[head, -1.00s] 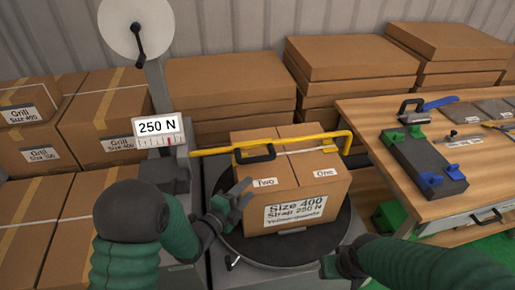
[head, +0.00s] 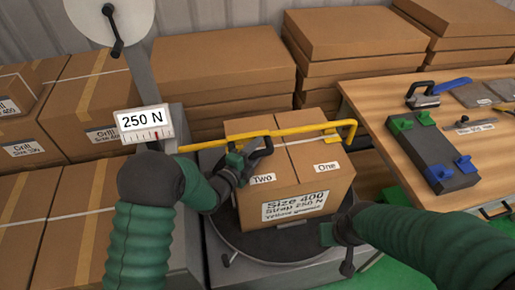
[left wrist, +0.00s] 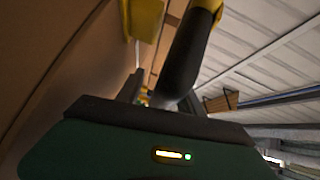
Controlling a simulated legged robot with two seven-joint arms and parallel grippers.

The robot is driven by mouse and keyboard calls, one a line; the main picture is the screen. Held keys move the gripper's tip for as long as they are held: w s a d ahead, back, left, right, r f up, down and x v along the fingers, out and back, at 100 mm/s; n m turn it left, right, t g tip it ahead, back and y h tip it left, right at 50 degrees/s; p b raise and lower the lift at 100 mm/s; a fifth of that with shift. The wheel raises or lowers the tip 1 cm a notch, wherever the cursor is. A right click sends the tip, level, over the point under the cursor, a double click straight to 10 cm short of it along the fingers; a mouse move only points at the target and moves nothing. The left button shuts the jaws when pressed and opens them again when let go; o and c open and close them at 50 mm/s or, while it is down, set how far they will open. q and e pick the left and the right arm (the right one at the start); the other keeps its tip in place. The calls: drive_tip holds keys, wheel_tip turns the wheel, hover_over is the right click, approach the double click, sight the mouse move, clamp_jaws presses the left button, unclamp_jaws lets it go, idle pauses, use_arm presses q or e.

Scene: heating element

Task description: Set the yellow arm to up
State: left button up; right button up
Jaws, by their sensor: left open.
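The yellow arm (head: 290,132) is a yellow bar lying low across the top of the cardboard box (head: 292,205), with a bent end at the right. It has a black handle (head: 262,147) near its middle, which shows large in the left wrist view (left wrist: 188,58). My left gripper (head: 245,160) is open at the handle, above the front left part of the box. Whether its fingers touch the handle I cannot tell. My right gripper (head: 336,250) is low beside the box's front right corner, partly hidden by its arm.
The box stands on a round dark turntable (head: 285,245). A gauge (head: 144,122) reading 250 N is at the left, below a white reel (head: 108,18). A wooden workbench (head: 385,125) with tools is at the right. Stacked boxes fill the back and left.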

use_arm(q)
drive_tip(key=shift+w+d+f, duration=0.1)
drive_tip(key=shift+w, duration=0.1)
drive_tip(key=shift+s+a, duration=0.1)
drive_tip(key=shift+a, duration=0.2)
drive_tip(key=c, duration=0.9)
clamp_jaws()
drive_tip(key=shift+s+d, duration=0.1)
drive_tip(key=shift+d, duration=0.1)
